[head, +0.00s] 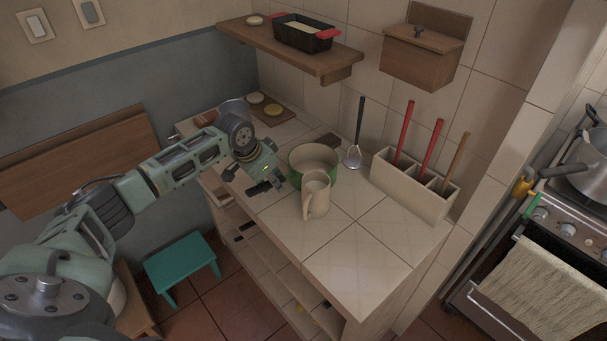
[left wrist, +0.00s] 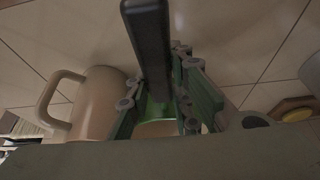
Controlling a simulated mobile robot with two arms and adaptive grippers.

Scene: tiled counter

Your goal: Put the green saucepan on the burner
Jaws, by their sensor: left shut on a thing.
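The green saucepan (head: 298,166) sits on the tiled counter, cream inside, partly hidden by a beige mug (head: 316,196) in front of it. My left gripper (head: 272,180) is at the saucepan's left side. In the left wrist view, the saucepan's dark handle (left wrist: 148,40) runs between the fingers, and the gripper (left wrist: 158,108) is shut on it. The green pan body shows only in part behind the fingers. The stove (head: 560,205) is at the far right, cut off by the picture edge; a metal pot (head: 590,165) stands on it. My right gripper is not in view.
The mug also shows in the left wrist view (left wrist: 100,105), close beside the gripper. A utensil holder (head: 410,187) stands right of the saucepan, and a ladle (head: 354,155) is behind. The counter's front right tiles are clear. A gap separates counter and stove.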

